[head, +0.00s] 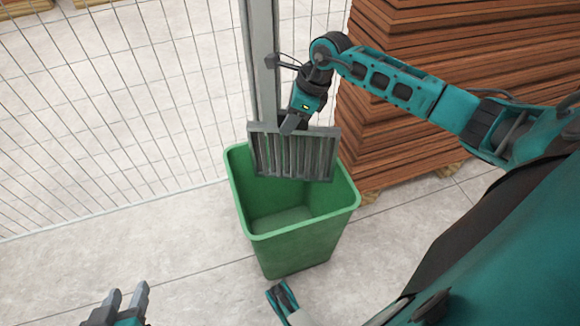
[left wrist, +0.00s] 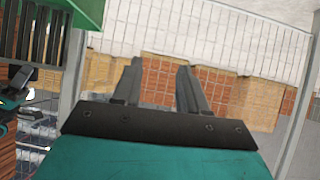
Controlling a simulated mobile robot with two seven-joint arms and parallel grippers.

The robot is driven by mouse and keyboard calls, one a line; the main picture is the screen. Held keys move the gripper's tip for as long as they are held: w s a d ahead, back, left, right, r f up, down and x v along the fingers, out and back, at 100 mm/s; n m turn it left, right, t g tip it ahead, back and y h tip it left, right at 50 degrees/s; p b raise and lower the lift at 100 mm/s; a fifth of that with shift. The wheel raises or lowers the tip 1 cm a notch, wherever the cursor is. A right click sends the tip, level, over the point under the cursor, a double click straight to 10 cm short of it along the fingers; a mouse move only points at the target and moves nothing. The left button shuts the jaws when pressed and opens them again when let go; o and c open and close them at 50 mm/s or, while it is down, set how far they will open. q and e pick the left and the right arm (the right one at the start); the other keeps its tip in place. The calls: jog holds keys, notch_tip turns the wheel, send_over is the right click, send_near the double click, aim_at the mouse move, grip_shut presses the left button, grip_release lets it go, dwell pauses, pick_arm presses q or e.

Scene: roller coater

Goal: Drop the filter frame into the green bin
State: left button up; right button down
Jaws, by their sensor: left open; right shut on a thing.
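The filter frame (head: 293,153), a grey rectangular frame with several slats, hangs over the back part of the green bin's opening. My right gripper (head: 290,124) is shut on its upper edge. The green bin (head: 302,247) stands upright on the floor, and the part of its inside that shows is empty. My left gripper (head: 128,297) is open and empty at the lower left, apart from the bin. Its two fingers also show in the left wrist view (left wrist: 158,85). The slatted filter frame (left wrist: 40,38) and part of the green bin (left wrist: 88,10) show at that view's upper left.
A wire mesh fence (head: 120,100) with a grey post (head: 262,60) stands behind the bin. A tall stack of reddish-brown boards (head: 430,50) on a pallet stands to the right. The floor left of the bin is clear.

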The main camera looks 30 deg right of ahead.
jog(key=shift+f, duration=0.7)
jog(key=shift+f+b, duration=0.3)
jog(key=shift+b, duration=0.15)
pick_arm(q)
jog(key=shift+w+d+f, duration=0.1)
jog(key=shift+d+f, duration=0.05)
jog(key=shift+d, duration=0.4)
pick_arm(e)
jog(key=c, duration=1.1)
grip_release()
jog(key=shift+r, duration=0.1)
jog(key=shift+c, duration=0.2)
pick_arm(q)
jog(key=shift+w+a, duration=0.1)
jog(key=shift+a, duration=0.1)
pick_arm(e)
jog(key=o, duration=0.3)
jog(key=shift+o, duration=0.2)
pick_arm(q)
jog(key=a+r+p, duration=0.1)
jog(key=p, duration=0.2)
jog(key=shift+s+r+p, duration=0.2)
jog(key=shift+p, duration=0.1)
pick_arm(e)
jog(key=v, duration=1.3)
